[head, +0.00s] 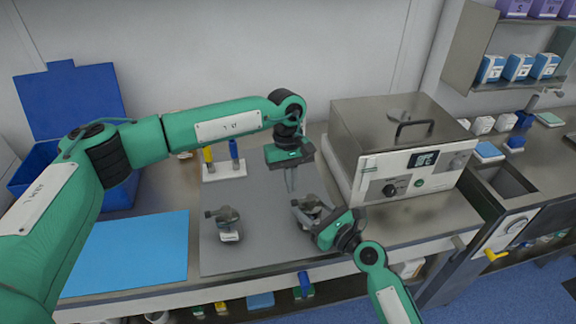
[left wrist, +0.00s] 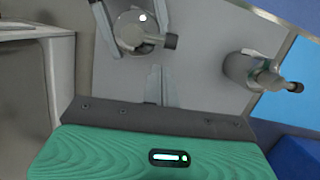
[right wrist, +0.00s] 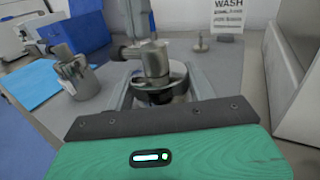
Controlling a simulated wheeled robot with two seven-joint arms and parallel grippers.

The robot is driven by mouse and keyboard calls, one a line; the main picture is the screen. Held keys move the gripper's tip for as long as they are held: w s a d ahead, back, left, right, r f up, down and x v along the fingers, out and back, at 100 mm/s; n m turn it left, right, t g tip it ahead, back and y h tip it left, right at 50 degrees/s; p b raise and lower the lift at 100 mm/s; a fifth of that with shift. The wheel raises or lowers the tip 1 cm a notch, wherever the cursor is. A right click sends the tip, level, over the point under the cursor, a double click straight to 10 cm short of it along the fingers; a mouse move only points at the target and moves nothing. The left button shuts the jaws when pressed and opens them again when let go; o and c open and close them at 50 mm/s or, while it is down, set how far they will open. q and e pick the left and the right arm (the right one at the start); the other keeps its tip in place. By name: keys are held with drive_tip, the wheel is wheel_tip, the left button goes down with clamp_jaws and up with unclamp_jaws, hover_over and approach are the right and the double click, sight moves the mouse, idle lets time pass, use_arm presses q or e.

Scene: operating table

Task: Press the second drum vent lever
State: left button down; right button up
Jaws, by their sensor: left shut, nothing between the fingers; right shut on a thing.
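Two small metal drums with vent levers on top stand on the grey mat (head: 262,255). The left drum (head: 229,225) has a white label and stands free. The right drum (head: 306,207) is between the fingers of my right gripper (head: 318,222); this drum (right wrist: 155,68) also shows in the right wrist view. My left gripper (head: 290,188) is shut and empty, pointing down just behind and above the right drum. In the left wrist view its fingertips (left wrist: 155,72) lie close to that drum's lever (left wrist: 168,40). I cannot tell whether they touch it.
A metal box with a display (head: 395,150) stands right of the mat. A white rack with yellow and blue items (head: 224,170) is at the back. A blue sheet (head: 130,250) and a blue bin (head: 75,115) are on the left. The mat's front is clear.

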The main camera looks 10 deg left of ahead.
sight(294, 203)
use_arm(q)
drive_tip(key=shift+s+d+f, duration=0.15)
drive_tip(key=shift+s+d, duration=0.15)
drive_tip(key=shift+s, duration=0.4)
drive_tip(key=shift+s+n, duration=0.35)
drive_tip(key=shift+n, duration=0.55)
drive_tip(key=s+n, duration=0.1)
drive_tip(key=n, duration=0.1)
drive_tip(key=n+h, duration=0.1)
drive_tip(key=n, duration=0.1)
drive_tip(key=s+n+t, duration=0.1)
drive_tip(key=n, duration=0.1)
drive_tip(key=shift+s+d+n, duration=0.2)
drive_tip(key=shift+s+n, duration=0.1)
drive_tip(key=shift+s, duration=0.05)
drive_tip(key=n, duration=0.2)
drive_tip(key=s+d+n+t, duration=0.1)
drive_tip(key=n, duration=0.1)
drive_tip(key=s+d+n, duration=0.1)
drive_tip(key=n, duration=0.1)
drive_tip(key=shift+d+n+t+h, duration=0.15)
drive_tip(key=shift+n+t+h, duration=0.15)
drive_tip(key=shift+n+t, duration=0.1)
